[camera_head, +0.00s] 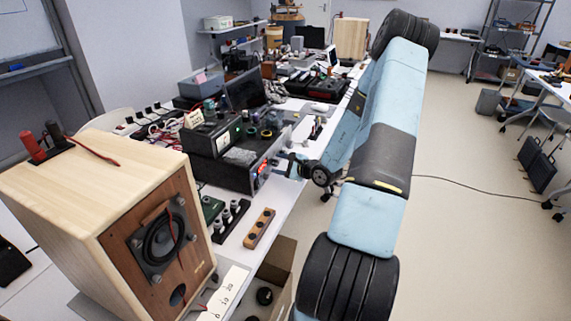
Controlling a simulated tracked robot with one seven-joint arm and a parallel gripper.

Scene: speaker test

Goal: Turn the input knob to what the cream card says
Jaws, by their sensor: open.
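A small cream card (194,118) stands on top of a black unit with a green light (212,138); its writing is too small to read. That unit sits on a wider dark grey unit (225,173), whose front faces right and is seen at a steep angle. Small red and blue details show on that front, but I cannot make out which part is the input knob. My gripper (292,166) is open, just right of this front, with its tips pointing left towards it. I cannot tell whether it touches anything.
A wooden speaker (120,205) with red and black posts stands at the front left. A white strip with markings (224,293), a wooden block with holes (259,228) and a cardboard box (281,263) are near the bench edge.

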